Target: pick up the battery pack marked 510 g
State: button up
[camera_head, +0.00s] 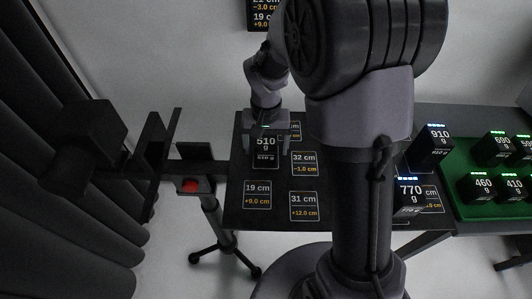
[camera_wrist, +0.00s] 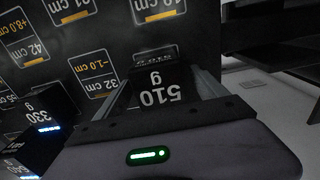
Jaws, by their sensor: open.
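The black battery pack marked 510 g (camera_head: 265,147) stands on the dark table left of my arm in the head view. It also shows upside down in the wrist view (camera_wrist: 158,80). My gripper (camera_head: 267,153) is right over it, open, with one finger on each side of the pack. In the wrist view the gripper (camera_wrist: 165,88) has its fingers left and right of the pack. I cannot tell whether either finger touches it. The gripper and wrist partly hide the pack's top and sides.
Printed cards such as the 19 cm card (camera_head: 257,195) lie around it. A 330 g pack (camera_wrist: 40,135) is at the left in the wrist view. Packs marked 770 g (camera_head: 410,190) and 910 g (camera_head: 436,138) stand right of my arm, beside a green tray (camera_head: 455,160) holding several packs.

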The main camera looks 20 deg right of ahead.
notch_tip(320, 180, down, 2)
jog(key=shift+r, duration=0.15)
grip_shut()
